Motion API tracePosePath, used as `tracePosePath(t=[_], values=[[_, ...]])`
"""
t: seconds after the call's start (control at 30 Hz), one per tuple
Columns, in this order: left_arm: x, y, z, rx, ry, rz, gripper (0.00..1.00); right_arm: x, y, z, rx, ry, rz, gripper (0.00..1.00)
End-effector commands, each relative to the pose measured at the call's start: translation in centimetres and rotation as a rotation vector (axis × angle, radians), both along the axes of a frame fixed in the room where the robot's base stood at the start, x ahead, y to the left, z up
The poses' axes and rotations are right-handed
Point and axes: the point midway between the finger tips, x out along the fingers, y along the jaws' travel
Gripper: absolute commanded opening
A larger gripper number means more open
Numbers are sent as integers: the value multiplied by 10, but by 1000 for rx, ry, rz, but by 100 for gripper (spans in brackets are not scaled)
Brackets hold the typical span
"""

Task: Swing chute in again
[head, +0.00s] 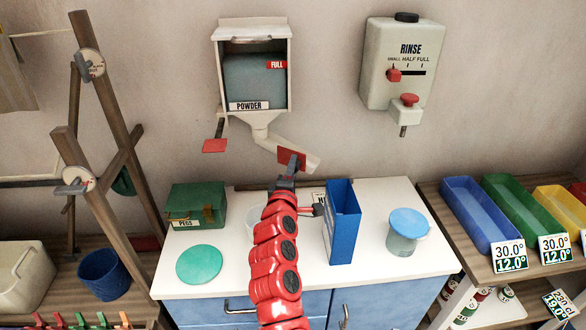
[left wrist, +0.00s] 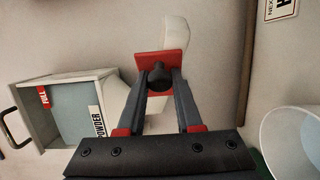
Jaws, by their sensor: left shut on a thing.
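The powder dispenser (head: 255,75) hangs on the wall, with a pale chute (head: 306,162) under its spout. The chute slants down to the right, out over the worktop. A red plate (head: 291,157) sits on the chute. My left gripper (head: 287,180) reaches up to it from below. In the left wrist view, my left gripper (left wrist: 161,82) is shut on the dark knob (left wrist: 160,75) in front of the red plate (left wrist: 158,60). The chute's pale end (left wrist: 175,35) shows beyond it. My left arm covers part of the worktop. My right gripper is not in view.
On the worktop (head: 200,235) stand a green box (head: 197,205), a green disc (head: 199,264), a tall blue container (head: 342,225) close to my arm, and a blue-lidded tub (head: 407,232). A pale vessel (head: 252,222) is partly behind my arm. A rinse dispenser (head: 400,65) hangs right.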

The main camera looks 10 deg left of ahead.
Motion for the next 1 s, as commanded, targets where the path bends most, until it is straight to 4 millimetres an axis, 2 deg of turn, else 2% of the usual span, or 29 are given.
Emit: tracePosePath(t=[0.23,0.27,0.4,0.77,1.0], values=[[0,-2,0,-1,1,-4,0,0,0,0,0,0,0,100],[0,-2,0,-1,1,-3,37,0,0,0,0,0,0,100],[0,-1,0,-1,0,-2,63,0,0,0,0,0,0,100],[-2,0,0,0,0,0,63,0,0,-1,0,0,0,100],[-24,-1,-1,-3,-2,-1,63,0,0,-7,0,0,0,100]])
